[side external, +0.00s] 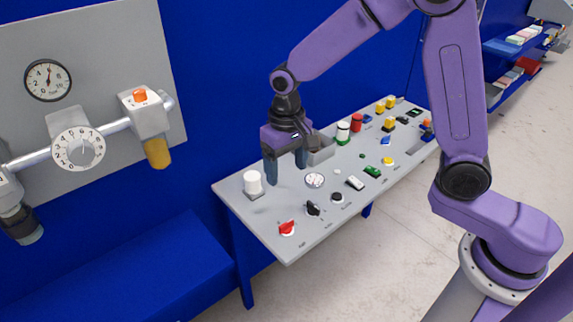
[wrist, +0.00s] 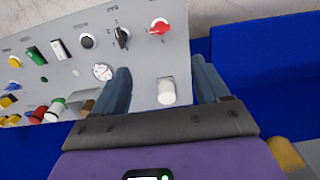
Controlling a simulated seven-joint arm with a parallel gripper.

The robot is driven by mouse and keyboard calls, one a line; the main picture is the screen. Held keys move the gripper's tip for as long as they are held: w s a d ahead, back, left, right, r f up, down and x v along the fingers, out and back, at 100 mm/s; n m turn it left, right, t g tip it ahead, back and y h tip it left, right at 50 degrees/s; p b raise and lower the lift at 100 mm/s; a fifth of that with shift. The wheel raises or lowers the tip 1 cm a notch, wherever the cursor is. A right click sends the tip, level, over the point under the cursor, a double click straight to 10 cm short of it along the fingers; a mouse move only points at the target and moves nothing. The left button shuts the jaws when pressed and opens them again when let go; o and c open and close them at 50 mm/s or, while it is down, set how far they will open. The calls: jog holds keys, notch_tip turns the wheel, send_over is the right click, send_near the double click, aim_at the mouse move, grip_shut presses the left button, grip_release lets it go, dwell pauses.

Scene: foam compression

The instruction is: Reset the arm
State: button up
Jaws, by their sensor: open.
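My gripper (side external: 286,172) is open and empty, pointing down above the left end of the grey control panel (side external: 265,222). Its two dark blue fingers also show in the wrist view (wrist: 163,92), spread apart. A white cylinder (side external: 252,182) on a small grey base stands on the panel just left of the fingers. In the wrist view the white cylinder (wrist: 166,92) appears between the fingers, below them; I see no contact. My purple arm reaches over the panel from the right.
The panel carries a red knob (side external: 287,228), a black knob (side external: 312,208), a round gauge (side external: 315,180) and several coloured buttons and cylinders. A grey wall board (side external: 110,50) with a gauge, dial and pipe stands left. A blue bench (side external: 130,275) is below. Blue shelves (side external: 505,48) stand far right.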

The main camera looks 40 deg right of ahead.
jog(key=s+d+r+n, duration=0.1)
jog(key=s+d+n, duration=0.2)
jog(key=s, duration=0.5)
jog(key=s+d+r+n, duration=0.2)
jog(key=s+d+n, duration=0.2)
jog(key=s, duration=0.5)
jog(key=s+d+r+n, duration=0.2)
jog(key=s+n, duration=0.3)
jog(key=s, duration=0.4)
jog(key=shift+d+n, duration=0.4)
jog(key=shift+d, duration=0.45)
